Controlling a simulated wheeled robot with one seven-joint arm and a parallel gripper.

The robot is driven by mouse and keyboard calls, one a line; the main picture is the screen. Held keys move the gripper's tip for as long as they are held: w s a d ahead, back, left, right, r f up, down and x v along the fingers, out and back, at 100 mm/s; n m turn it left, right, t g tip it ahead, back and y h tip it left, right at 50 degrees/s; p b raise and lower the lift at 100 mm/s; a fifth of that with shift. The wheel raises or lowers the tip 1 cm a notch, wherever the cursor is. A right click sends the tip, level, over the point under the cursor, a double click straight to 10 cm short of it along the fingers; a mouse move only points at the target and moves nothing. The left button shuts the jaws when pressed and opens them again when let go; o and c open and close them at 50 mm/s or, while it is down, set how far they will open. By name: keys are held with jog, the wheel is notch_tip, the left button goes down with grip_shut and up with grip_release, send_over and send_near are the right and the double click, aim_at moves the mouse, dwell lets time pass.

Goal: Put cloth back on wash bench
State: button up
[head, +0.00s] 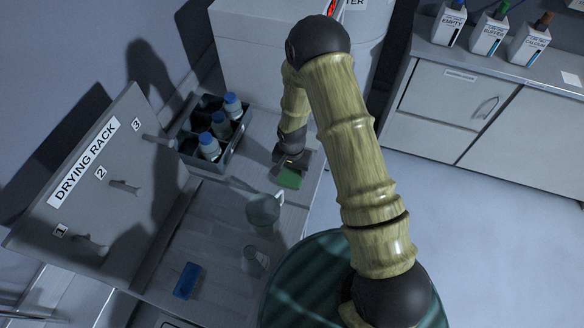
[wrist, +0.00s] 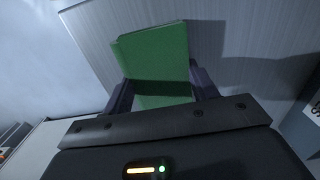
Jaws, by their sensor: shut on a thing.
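A green, block-like cloth (head: 289,179) is at the right side of the wash bench (head: 215,225) in the head view. It also shows large in the wrist view (wrist: 155,50). My gripper (head: 290,163) is shut on the cloth. In the wrist view its two dark fingers (wrist: 162,88) press on the cloth from both sides. A shadow falls on the grey surface to the right of the cloth. I cannot tell whether the cloth touches the bench.
A clear beaker (head: 262,212) and a flask (head: 254,261) stand near the cloth. A blue block (head: 187,281) lies at the front. A dark caddy (head: 190,158) holds blue-capped bottles. The drying rack (head: 95,190) with pegs is at left.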

aim_at(292, 171)
jog(key=shift+w+f, duration=0.1)
jog(key=shift+f, duration=0.15)
jog(key=o, duration=1)
jog(key=shift+s+r, duration=0.15)
jog(key=shift+s, duration=0.05)
jog(key=shift+o, duration=0.2)
jog(key=shift+w, duration=0.1)
jog(key=shift+r, duration=0.15)
jog(key=shift+r+b, duration=0.35)
jog(key=shift+r, duration=0.15)
notch_tip(292, 171, up, 11)
jog(key=b, duration=0.3)
